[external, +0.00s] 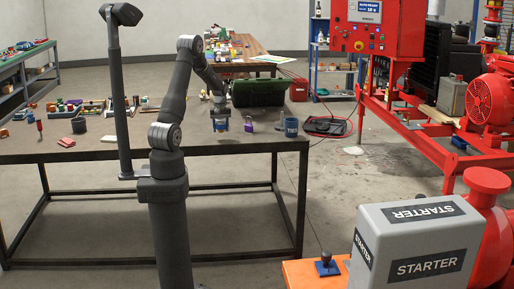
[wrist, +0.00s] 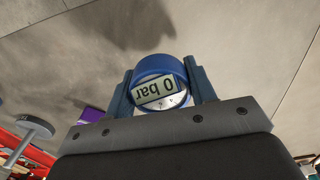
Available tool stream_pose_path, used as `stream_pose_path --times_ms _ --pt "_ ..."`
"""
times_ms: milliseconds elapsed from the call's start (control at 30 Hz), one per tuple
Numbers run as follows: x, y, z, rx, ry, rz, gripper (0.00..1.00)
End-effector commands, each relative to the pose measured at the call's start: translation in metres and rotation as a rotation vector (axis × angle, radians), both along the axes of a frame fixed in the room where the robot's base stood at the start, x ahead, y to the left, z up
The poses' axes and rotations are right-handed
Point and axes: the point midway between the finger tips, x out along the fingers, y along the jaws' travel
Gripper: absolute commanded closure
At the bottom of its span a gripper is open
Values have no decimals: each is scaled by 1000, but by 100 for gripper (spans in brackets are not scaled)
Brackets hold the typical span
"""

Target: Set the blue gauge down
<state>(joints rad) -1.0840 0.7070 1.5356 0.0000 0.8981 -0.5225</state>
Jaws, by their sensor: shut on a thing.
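My gripper (external: 220,118) is shut on the blue gauge (wrist: 157,66), which sits between its two blue fingers. In the wrist view the gauge has a round blue rim and a white dial, with a "0 bar" label that appears upside down. In the external view the gauge is small and partly hidden by my gripper, over the right part of the brown worktable (external: 200,147). I cannot tell whether its underside touches the tabletop.
A dark cup (external: 79,125) and several small parts lie at the left. The tabletop left of my gripper is largely bare.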

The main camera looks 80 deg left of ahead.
Motion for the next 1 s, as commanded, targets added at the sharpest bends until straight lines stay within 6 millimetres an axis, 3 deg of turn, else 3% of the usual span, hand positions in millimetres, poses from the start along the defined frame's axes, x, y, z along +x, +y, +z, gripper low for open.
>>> stream_pose_path --times_ms 233,667,700,767,1000 --pt "0 -1 -32 -3 1 0 76" --pt "0 -1 -39 -1 0 0 76" --pt "0 -1 -38 -1 0 0 42" --pt "0 -1 -38 -1 0 0 30" --pt "0 -1 -38 -1 0 0 28"
